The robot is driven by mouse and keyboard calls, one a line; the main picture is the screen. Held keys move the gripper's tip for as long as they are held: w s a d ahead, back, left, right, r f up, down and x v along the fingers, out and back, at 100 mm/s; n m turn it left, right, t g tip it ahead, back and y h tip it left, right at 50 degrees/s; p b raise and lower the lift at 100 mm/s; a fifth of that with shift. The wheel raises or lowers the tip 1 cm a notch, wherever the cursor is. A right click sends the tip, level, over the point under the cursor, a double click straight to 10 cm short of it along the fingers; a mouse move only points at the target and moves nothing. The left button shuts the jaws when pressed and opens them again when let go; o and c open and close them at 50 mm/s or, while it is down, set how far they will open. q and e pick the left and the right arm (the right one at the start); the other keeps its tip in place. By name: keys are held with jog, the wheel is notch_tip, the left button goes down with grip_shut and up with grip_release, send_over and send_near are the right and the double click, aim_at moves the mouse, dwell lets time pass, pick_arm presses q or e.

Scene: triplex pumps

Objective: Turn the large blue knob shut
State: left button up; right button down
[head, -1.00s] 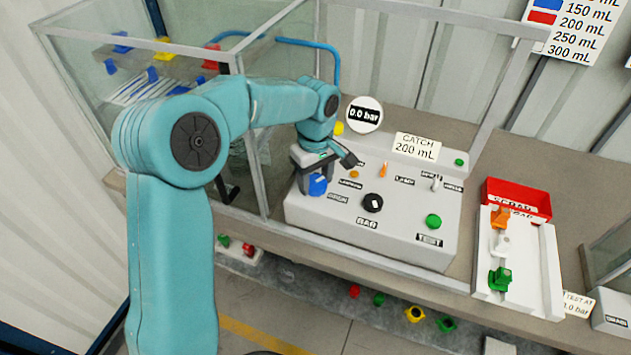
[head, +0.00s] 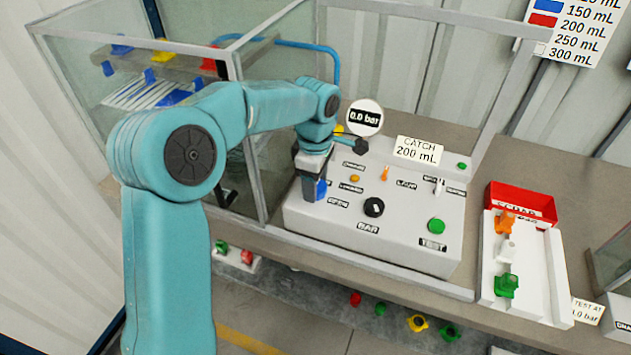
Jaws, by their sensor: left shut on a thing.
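The large blue knob (head: 322,189) sits at the left end of the white control panel (head: 400,245). My left gripper (head: 315,192) comes down over it from above and is shut on it. The gripper's fingers cover most of the knob, and only a blue part shows at their right side. How far the knob is turned cannot be told. My right gripper is not in view.
The panel also carries a black knob (head: 374,207), a green button (head: 436,226) and small switches. A gauge (head: 365,117) reads 0.0 bar behind it. A glass enclosure (head: 130,80) stands at left. A red bin (head: 520,203) and a white tray (head: 548,270) lie at right.

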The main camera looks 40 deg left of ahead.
pick_arm(q)
jog(key=shift+a+r, duration=0.1)
dwell(0.3)
jog(key=o, duration=1)
jog(key=shift+o, duration=0.2)
notch_tip(320, 180, up, 16)
jog(key=p, duration=0.1)
jog(key=shift+r+p, duration=0.15)
jog(key=shift+p, duration=0.2)
jog(key=shift+s, duration=0.1)
